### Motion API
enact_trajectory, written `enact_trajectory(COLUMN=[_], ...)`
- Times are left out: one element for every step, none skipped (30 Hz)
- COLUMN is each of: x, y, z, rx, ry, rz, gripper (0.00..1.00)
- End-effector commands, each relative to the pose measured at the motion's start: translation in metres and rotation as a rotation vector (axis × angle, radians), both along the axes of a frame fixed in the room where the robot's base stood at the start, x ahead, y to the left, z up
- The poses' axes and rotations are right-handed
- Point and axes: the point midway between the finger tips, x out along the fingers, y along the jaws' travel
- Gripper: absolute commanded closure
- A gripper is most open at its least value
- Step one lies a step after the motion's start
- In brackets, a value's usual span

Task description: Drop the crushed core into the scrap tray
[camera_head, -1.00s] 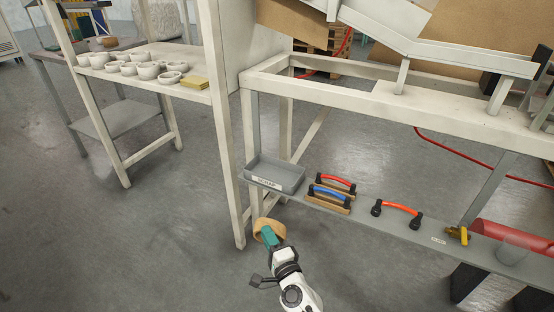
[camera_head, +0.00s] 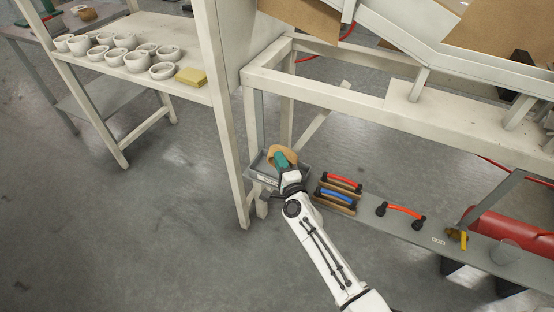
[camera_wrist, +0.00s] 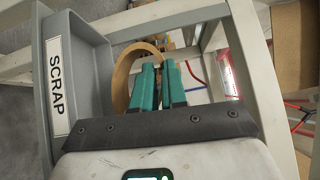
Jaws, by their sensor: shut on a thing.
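The crushed core is a tan cardboard ring (camera_head: 284,155), bent out of round. My gripper (camera_head: 281,162) is shut on its wall with green fingers, and the core also shows between and left of the fingertips in the wrist view (camera_wrist: 122,78). The scrap tray (camera_head: 262,177) is a shallow grey tray on the lower shelf at its left end. In the wrist view its wall with the SCRAP label (camera_wrist: 58,85) is at the left. In the head view the core is over the tray; its height above the tray floor is hard to tell.
Tools with red and blue handles (camera_head: 338,190) stand on the shelf just right of the tray. Another red-handled tool (camera_head: 404,211) lies farther right. A pale frame post (camera_head: 228,130) rises close left of the tray. White bowls (camera_head: 136,60) stand on the left shelf.

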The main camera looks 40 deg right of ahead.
Motion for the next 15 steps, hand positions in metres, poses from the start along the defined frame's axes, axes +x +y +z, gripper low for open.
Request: enact_trajectory(x=[0.000, 0.000, 0.000, 0.000, 0.000, 0.000, 0.000, 0.000, 0.000, 0.000, 0.000, 0.000, 0.000, 0.000, 0.000], y=[0.000, 0.000, 0.000, 0.000, 0.000, 0.000, 0.000, 0.000, 0.000, 0.000, 0.000, 0.000, 0.000, 0.000, 0.000], z=[-0.001, -0.002, -0.004, -0.005, -0.007, -0.009, -0.012, -0.014, -0.018, -0.021, -0.025, -0.029, -0.033, -0.036, -0.041], rx=[0.000, 0.000, 0.000, 0.000, 0.000, 0.000, 0.000, -0.001, -0.001, -0.001, -0.001, 0.000, 0.000, 0.000, 0.000], ry=[0.001, 0.001, 0.001, 0.001, 0.001, 0.000, 0.000, 0.000, 0.000, 0.000, 0.000, 0.000, 0.000, 0.000, 0.000], rz=[0.000, 0.000, 0.000, 0.000, 0.000, 0.000, 0.000, 0.000, 0.000, 0.000, 0.000, 0.000, 0.000, 0.000, 0.000], gripper=[1.00, 1.00, 1.00, 1.00, 1.00, 1.00, 1.00, 1.00, 1.00, 1.00, 1.00, 1.00, 1.00, 1.00, 1.00])
